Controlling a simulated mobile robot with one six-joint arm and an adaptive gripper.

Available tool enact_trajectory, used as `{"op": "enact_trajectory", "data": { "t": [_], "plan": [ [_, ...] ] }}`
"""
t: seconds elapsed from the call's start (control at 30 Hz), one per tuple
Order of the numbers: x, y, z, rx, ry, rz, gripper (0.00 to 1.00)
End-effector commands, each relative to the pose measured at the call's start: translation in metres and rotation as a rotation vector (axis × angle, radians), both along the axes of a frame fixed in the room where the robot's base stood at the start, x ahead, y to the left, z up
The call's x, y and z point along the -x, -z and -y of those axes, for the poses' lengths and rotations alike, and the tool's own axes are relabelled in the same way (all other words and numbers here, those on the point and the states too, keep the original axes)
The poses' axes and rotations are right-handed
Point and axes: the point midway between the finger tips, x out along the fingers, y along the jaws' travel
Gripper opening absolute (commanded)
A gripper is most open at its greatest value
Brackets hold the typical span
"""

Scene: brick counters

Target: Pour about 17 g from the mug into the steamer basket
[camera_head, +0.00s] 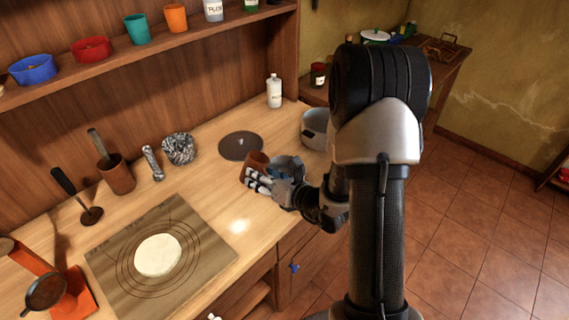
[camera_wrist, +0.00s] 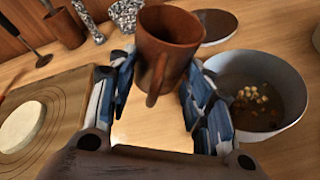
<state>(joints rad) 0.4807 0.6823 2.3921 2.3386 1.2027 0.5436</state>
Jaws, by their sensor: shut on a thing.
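The brown mug (camera_head: 257,161) is between the fingers of my gripper (camera_head: 259,181). In the wrist view the mug (camera_wrist: 168,42) has its handle toward the camera, and my gripper (camera_wrist: 158,88) is shut on it. It looks roughly upright; its contents do not show. A pale grey-blue round vessel (camera_wrist: 287,132) is just right of the mug, with yellow and brown bits in its bottom. It is partly hidden behind my gripper in the head view (camera_head: 291,164). It may be the steamer basket, but I cannot tell for sure.
A grey pot (camera_head: 313,128) stands behind the vessel. A dark round lid (camera_head: 240,147) lies behind the mug. A board (camera_head: 205,245) with pale dough (camera_head: 158,255) lies front left. A mortar (camera_head: 117,178) and a white bottle (camera_head: 274,92) stand along the back.

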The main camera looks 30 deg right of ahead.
Motion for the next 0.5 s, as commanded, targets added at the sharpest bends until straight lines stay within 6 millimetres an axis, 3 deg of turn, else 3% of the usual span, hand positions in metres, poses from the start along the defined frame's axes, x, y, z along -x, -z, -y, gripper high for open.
{"op": "enact_trajectory", "data": {
  "t": [0.07, 0.37, 0.5],
  "plan": [
    [0.000, -0.009, 0.004, -0.039, 0.001, -0.002, 0.09],
    [-0.001, -0.013, 0.017, -0.187, 0.000, -0.008, 0.09],
    [0.000, -0.004, 0.018, -0.259, 0.001, -0.013, 0.09]
  ]
}}
